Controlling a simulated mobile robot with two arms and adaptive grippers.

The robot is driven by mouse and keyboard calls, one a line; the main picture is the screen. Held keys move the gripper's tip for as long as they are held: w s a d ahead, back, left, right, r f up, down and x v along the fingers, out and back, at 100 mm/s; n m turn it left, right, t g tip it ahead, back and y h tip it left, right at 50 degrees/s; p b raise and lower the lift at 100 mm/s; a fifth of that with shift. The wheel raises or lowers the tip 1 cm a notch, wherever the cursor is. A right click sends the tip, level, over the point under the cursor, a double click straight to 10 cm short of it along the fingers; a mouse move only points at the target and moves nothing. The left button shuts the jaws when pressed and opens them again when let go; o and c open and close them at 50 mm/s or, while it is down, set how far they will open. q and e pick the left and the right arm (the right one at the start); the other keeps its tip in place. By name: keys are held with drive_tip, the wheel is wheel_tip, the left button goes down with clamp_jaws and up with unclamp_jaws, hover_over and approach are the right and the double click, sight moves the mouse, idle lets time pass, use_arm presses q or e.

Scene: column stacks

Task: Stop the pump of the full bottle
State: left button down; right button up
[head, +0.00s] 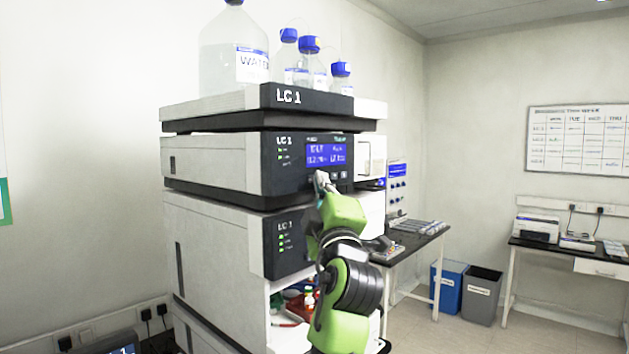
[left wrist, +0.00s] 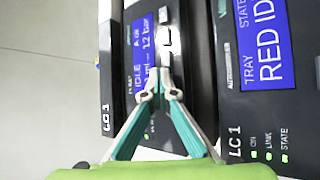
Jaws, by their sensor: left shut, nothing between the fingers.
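A column stack marked LC 1 stands at centre in the head view. Its pump module (head: 215,164) has a blue screen (head: 326,156) and small buttons (head: 339,175) below it. In the left wrist view the pump screen (left wrist: 144,48) seems to read IDLE and 12 bar. My left gripper (head: 321,181) is shut and empty, its tips at the pump panel just below the screen; it also shows in the left wrist view (left wrist: 163,70). Contact is unclear.
A lower module (head: 285,250) with green lights sits below the pump; its wrist-view screen (left wrist: 262,50) shows TRAY and RED. An open bay (head: 290,325) lies beneath. A side bench (head: 415,240), a blue bin (head: 448,287) and a grey bin (head: 482,295) stand right.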

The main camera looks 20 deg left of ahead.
use_arm(q)
drive_tip(key=shift+s+d+f+b, duration=0.15)
drive_tip(key=shift+d+b, duration=0.25)
drive_tip(key=shift+b, duration=0.1)
drive_tip(key=shift+s+d, duration=0.1)
drive_tip(key=shift+d, duration=0.25)
drive_tip(key=shift+b, duration=0.3)
drive_tip(key=d+b, duration=0.1)
drive_tip(key=s+d, duration=0.1)
drive_tip(key=d, duration=0.1)
drive_tip(key=d+b, duration=0.1)
drive_tip(key=shift+s+d+b, duration=0.3)
drive_tip(key=shift+s+d, duration=0.05)
drive_tip(key=shift+s, duration=0.05)
